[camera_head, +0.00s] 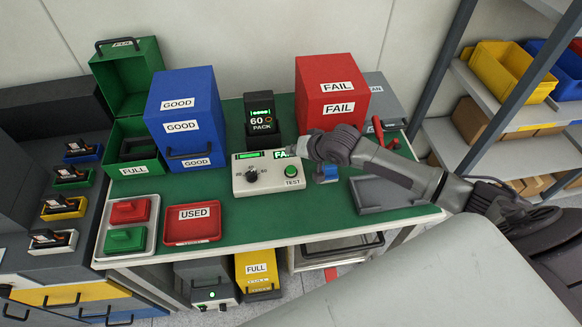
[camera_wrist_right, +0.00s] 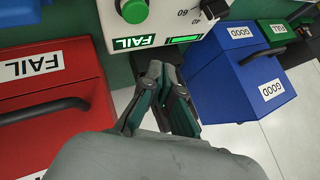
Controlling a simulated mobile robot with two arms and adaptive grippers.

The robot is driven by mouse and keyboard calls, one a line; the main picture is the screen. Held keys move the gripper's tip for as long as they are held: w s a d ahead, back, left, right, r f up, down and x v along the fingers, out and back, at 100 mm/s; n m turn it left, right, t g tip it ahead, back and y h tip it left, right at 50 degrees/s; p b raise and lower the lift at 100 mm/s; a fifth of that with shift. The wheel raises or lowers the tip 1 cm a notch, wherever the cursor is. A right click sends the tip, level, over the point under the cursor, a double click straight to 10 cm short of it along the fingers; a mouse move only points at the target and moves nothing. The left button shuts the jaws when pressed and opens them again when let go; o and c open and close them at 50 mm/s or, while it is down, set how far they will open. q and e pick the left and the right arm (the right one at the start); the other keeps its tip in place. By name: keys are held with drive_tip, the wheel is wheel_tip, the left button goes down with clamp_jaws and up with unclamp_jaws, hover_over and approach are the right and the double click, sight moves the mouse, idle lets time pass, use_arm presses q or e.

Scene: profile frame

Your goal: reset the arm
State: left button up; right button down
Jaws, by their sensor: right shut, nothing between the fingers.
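My right arm reaches in from the right in the head view. Its gripper (camera_head: 306,150) is over the back right edge of the white tester (camera_head: 240,183), near its FAIL display and above the green TEST button (camera_head: 291,171). In the wrist view the right gripper's fingers (camera_wrist_right: 165,78) are together with nothing between them, in front of the tester (camera_wrist_right: 165,12). The tester's lit display (camera_wrist_right: 155,41) shows green and reads FAIL. Whether the fingers touch the tester is unclear. My left gripper is out of view.
A blue GOOD box (camera_head: 185,110) and open green FULL box (camera_head: 128,145) are left. A red USED tray (camera_head: 192,232) is at front; a grey tray (camera_head: 385,205) lies under the arm.

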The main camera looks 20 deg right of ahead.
idle(0.4)
drive_tip(key=s+a+f+n+g, duration=0.1)
drive_tip(key=s+a+n, duration=0.3)
drive_tip(key=s, duration=0.5)
drive_tip(key=s+a+f+n+g, duration=0.1)
drive_tip(key=s+a+n+g, duration=0.1)
drive_tip(key=s+a, duration=0.6)
drive_tip(key=s+d+r+n+g+h, duration=0.1)
drive_tip(key=s+d, duration=0.3)
drive_tip(key=s, duration=0.3)
drive_tip(key=s+d+r+g+h, duration=0.1)
drive_tip(key=s+d+h, duration=0.15)
drive_tip(key=s, duration=0.45)
wheel_tip(320, 180, down, 30)
drive_tip(key=s+g+b, duration=0.1)
drive_tip(key=s+b, duration=0.1)
drive_tip(key=b, duration=0.1)
drive_tip(key=s+d+f+b, duration=0.1)
drive_tip(key=s+d+f, duration=0.1)
drive_tip(key=s+f, duration=0.6)
drive_tip(key=s+d+f+g+b, duration=0.1)
drive_tip(key=s+f, duration=0.7)
drive_tip(key=f, duration=0.1)
drive_tip(key=shift+d+g, duration=0.3)
drive_tip(key=shift+d, duration=0.1)
